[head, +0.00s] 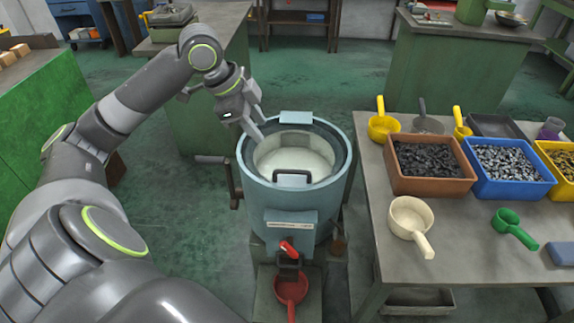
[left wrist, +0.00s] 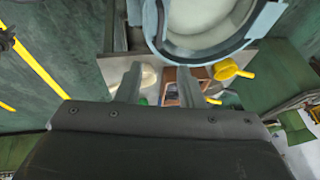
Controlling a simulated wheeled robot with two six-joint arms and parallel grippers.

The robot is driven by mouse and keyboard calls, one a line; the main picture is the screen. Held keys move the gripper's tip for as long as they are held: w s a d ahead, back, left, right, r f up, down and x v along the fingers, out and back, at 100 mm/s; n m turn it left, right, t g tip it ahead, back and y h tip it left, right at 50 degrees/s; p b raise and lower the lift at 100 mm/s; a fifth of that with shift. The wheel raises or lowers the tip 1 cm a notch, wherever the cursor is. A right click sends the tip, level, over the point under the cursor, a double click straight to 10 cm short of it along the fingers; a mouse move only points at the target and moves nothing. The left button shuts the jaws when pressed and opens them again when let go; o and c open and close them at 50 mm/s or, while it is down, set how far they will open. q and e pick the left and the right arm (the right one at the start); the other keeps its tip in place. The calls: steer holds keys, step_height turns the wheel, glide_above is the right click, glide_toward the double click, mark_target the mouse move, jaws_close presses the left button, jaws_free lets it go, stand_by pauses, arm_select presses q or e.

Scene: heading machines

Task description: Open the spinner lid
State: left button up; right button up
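The spinner (head: 282,205) is a blue-grey upright drum with a round pale inside at its top. A black handle (head: 293,174) sits at the front of the top rim and a hinge-like block (head: 296,117) at the back. I cannot tell how far the lid is lifted; it looks level with the rim. My left gripper (head: 257,118) hangs beside the drum's back-left rim, apart from the handle. In the left wrist view the left gripper (left wrist: 158,84) has its two fingers spread with nothing between them, and the spinner's rim (left wrist: 205,50) shows beyond. My right gripper is not in view.
A table (head: 455,250) stands at the right with a brown bin (head: 390,171), a blue bin (head: 470,181), a cream scoop (head: 405,217) and a green scoop (head: 510,222). A red-handled valve (head: 289,248) and red scoop (head: 290,287) are at the spinner's front.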

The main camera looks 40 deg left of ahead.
mark_target(290, 171)
arm_select(q)
steer(key=x, duration=1.6)
steer(key=shift+w+f, duration=0.1)
steer(key=shift+f, duration=0.25)
jaws_close()
